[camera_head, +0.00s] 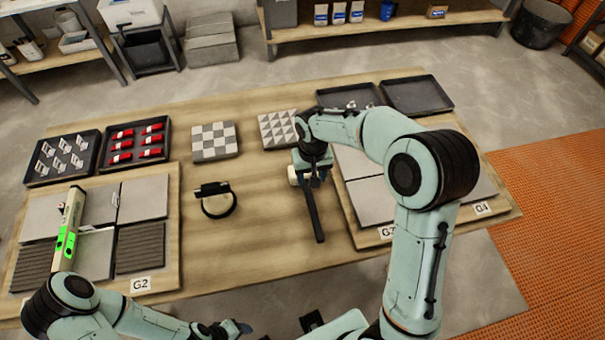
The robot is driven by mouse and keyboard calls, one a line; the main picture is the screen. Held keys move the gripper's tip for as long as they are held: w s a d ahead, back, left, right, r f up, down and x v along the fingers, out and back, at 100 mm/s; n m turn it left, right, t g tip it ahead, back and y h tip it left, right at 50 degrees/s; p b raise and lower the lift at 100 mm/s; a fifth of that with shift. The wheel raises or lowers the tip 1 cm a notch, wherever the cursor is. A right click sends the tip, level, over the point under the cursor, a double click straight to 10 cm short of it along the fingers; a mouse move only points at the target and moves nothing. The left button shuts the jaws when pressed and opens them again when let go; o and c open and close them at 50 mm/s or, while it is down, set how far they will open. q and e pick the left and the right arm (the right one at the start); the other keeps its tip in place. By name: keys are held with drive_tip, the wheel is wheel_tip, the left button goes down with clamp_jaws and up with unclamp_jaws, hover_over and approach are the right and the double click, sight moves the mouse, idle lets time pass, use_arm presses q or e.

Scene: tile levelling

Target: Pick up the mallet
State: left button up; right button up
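The mallet (311,207) lies on the wooden table, its pale head (292,174) at the far end and its dark handle pointing toward me. My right gripper (314,177) is down over the head end, close to or touching it. The gripper hides part of the mallet, and I cannot tell whether its fingers are closed around it. My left gripper (240,329) is low at the bottom edge of the picture, well away from the mallet. Its fingers are too small and cut off to read.
A suction-cup-like tool with a round ring (217,201) lies left of the mallet. A tile board with a green-lit level (68,235) is at left, another tile board (365,237) at right. Trays of clips (60,178) and red wedges (160,165) sit behind.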

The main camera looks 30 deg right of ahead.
sight(308, 192)
drive_tip(key=f, duration=0.8)
drive_tip(key=shift+w+a+f, duration=0.1)
drive_tip(key=shift+w+a, duration=0.15)
clamp_jaws()
